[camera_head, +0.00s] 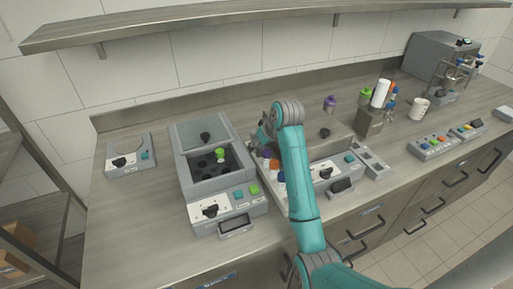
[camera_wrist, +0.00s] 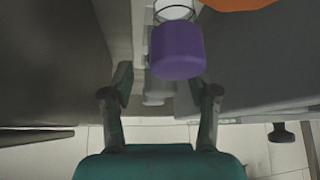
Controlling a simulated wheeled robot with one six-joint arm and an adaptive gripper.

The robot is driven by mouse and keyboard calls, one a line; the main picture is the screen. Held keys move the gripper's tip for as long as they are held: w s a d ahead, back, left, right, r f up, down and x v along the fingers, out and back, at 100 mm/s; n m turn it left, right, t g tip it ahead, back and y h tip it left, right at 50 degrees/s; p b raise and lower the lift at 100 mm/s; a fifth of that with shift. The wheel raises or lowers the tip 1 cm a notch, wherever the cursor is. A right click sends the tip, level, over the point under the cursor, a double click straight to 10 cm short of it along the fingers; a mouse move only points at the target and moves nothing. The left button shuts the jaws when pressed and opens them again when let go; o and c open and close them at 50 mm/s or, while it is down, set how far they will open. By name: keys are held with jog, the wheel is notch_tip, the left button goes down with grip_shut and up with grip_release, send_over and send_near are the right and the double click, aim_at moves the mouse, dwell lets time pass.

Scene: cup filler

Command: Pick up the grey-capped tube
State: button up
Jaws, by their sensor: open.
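In the wrist view, my gripper (camera_wrist: 160,82) is open, with one finger on each side of a narrow gap. A purple cap (camera_wrist: 177,50) shows large just beyond the fingertips. A pale grey rounded piece (camera_wrist: 156,88) shows partly behind it, between the fingers; I cannot tell if it is the grey-capped tube. In the head view, purple (camera_head: 267,154) and orange (camera_head: 275,164) caps stand beside my arm. My arm hides much of that spot, and no grey cap is clear there.
An orange object (camera_wrist: 238,3) is at the wrist view's top edge. A grey machine with a dark open well (camera_head: 186,171) stands left of my arm. Another device (camera_head: 322,173) is close on the right. A purple-capped bottle (camera_head: 330,103) stands behind.

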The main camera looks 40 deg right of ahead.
grip_shut()
